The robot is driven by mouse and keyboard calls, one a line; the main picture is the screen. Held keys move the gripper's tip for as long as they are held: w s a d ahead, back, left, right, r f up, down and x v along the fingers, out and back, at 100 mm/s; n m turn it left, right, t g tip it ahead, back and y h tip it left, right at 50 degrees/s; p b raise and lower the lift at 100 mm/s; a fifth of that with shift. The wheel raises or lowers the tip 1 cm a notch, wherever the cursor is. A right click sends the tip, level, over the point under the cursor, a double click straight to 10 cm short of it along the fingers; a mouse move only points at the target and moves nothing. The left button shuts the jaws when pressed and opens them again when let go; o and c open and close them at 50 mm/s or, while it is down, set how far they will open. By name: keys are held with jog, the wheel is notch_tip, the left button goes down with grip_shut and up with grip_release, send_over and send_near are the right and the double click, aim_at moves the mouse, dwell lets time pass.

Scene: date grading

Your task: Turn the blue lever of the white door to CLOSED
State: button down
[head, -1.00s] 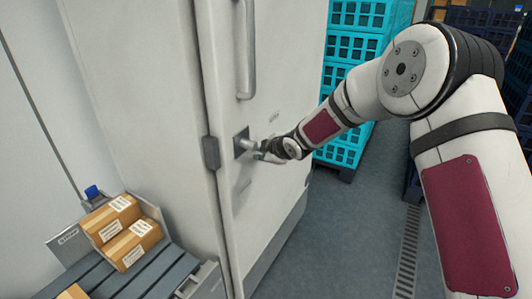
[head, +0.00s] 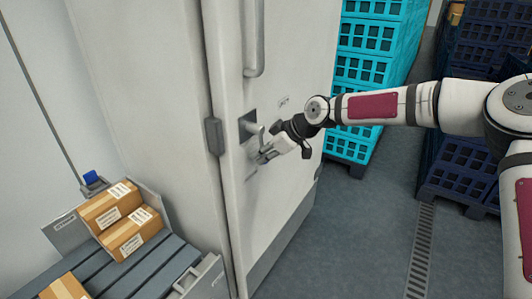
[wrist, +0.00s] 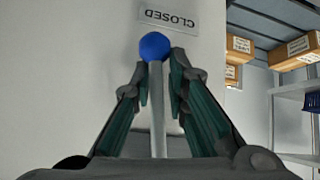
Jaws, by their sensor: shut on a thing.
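The white door (head: 290,185) stands at the middle of the head view, with a metal lever plate (head: 247,126) on it. My gripper (head: 266,154) is at the door face, just below and right of the plate. In the wrist view my gripper (wrist: 158,88) is shut on the grey lever shaft (wrist: 157,120), one finger on each side. The lever's blue ball end (wrist: 154,46) sticks out past the fingertips. It points towards the CLOSED label (wrist: 168,18), which reads upside down there. The ball cannot be made out in the head view.
A conveyor (head: 150,265) with cardboard boxes (head: 132,233) stands left of the door. Turquoise crates (head: 366,75) and dark blue crates (head: 465,150) are stacked at the right. The floor (head: 365,230) between is clear. The wrist view shows boxes (wrist: 300,50) on shelving.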

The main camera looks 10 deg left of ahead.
jog(key=shift+s+a+f+m+g+y+b, duration=0.1)
jog(key=shift+s+f+m+g+y+b, duration=0.1)
jog(key=shift+s+g, duration=0.15)
jog(key=shift+s+a+f+m+g+y+b, duration=0.1)
jog(key=shift+s+g+b, duration=0.1)
jog(key=shift+s+g, duration=0.15)
jog(key=c, duration=1.7)
grip_release()
jog(key=shift+r, duration=0.1)
jog(key=v, duration=1.2)
jog(key=shift+a, duration=0.1)
